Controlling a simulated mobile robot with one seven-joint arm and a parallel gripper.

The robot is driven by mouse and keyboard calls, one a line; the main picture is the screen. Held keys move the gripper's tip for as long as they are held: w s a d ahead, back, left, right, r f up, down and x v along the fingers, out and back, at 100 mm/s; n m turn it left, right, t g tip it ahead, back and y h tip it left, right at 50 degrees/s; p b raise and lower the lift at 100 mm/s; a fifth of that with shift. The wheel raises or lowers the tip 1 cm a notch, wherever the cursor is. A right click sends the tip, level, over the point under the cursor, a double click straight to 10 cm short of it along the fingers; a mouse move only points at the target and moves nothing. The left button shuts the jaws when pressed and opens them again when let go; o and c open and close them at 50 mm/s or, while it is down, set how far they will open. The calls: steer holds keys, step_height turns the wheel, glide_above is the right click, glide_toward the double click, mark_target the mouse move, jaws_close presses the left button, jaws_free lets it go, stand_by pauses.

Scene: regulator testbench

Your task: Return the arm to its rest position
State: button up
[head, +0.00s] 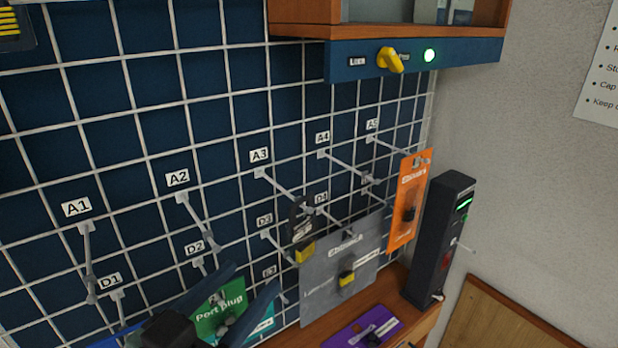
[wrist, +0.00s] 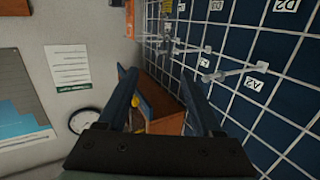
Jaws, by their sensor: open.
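My gripper (head: 232,290) is at the lower left of the head view, in front of the pegboard grid. Its two dark blue fingers are apart. In the wrist view my gripper (wrist: 160,95) also shows open fingers with nothing held between them. In the head view a green "Port plug" card (head: 215,308) shows between and behind the fingers, partly hidden by them. I cannot tell from the head view whether the fingers touch it.
The wire grid (head: 130,150) carries labelled pegs. A grey card (head: 325,285), an orange card (head: 403,205) and a dark upright device (head: 440,240) stand right. A purple card (head: 362,334) lies on the wooden ledge. A shelf with a yellow knob (head: 390,60) juts out above.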

steer(key=w+d+r+n+t+y, duration=0.1)
steer(key=d+r+t+y, duration=0.15)
steer(key=r, duration=0.65)
steer(key=w+d+r+n+t+y, duration=0.15)
steer(key=r+t, duration=0.25)
steer(key=r, duration=0.6)
steer(key=s+d+r+n+t+y, duration=0.3)
steer(key=s+r, duration=0.6)
steer(key=r, duration=0.3)
steer(key=shift+s+d+r+t+y, duration=0.25)
steer(key=shift+d+r+t, duration=0.2)
steer(key=shift+t, duration=0.8)
steer(key=shift+w+f, duration=0.1)
